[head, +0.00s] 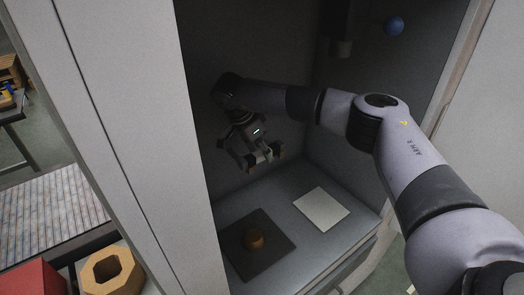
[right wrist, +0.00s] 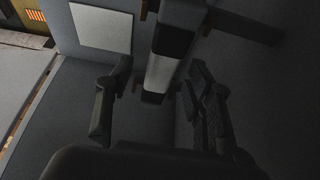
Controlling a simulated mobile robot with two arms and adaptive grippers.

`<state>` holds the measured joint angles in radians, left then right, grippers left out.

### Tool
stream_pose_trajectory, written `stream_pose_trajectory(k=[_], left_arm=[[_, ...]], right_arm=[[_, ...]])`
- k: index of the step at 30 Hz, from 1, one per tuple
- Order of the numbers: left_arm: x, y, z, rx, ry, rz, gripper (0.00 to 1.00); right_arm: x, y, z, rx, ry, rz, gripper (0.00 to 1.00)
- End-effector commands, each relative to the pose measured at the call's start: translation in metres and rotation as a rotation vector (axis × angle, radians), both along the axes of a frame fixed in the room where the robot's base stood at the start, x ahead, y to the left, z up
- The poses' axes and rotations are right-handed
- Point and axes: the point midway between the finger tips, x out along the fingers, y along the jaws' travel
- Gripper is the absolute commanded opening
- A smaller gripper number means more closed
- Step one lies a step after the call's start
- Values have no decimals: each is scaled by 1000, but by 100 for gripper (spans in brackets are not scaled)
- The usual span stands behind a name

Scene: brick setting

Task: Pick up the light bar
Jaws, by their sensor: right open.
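A long bar with grey, black and white bands, which looks like the light bar (right wrist: 161,72), runs down from the top of the right wrist view. My right gripper (right wrist: 160,78) is open, with one finger on each side of the bar's lower end. I cannot tell whether the fingers touch it. In the head view my right gripper (head: 264,160) hangs inside the cabinet, near its back left. I cannot make out the bar there. My left gripper is not in view.
The cabinet's left side (head: 130,130) stands close to the gripper.

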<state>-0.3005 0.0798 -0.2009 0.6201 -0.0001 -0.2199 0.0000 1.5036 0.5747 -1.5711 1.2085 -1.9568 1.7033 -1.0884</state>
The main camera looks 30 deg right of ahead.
Motion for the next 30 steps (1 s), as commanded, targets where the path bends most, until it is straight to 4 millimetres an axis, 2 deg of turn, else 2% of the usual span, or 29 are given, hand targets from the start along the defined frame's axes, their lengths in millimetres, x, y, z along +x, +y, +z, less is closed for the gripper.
stream_pose_trajectory(k=[6,27,30], left_arm=[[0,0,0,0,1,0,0],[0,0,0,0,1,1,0],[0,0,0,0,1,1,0]], right_arm=[[0,0,-1,0,-1,0,48],[0,0,-1,0,-1,0,2],[0,0,-1,0,-1,0,0]])
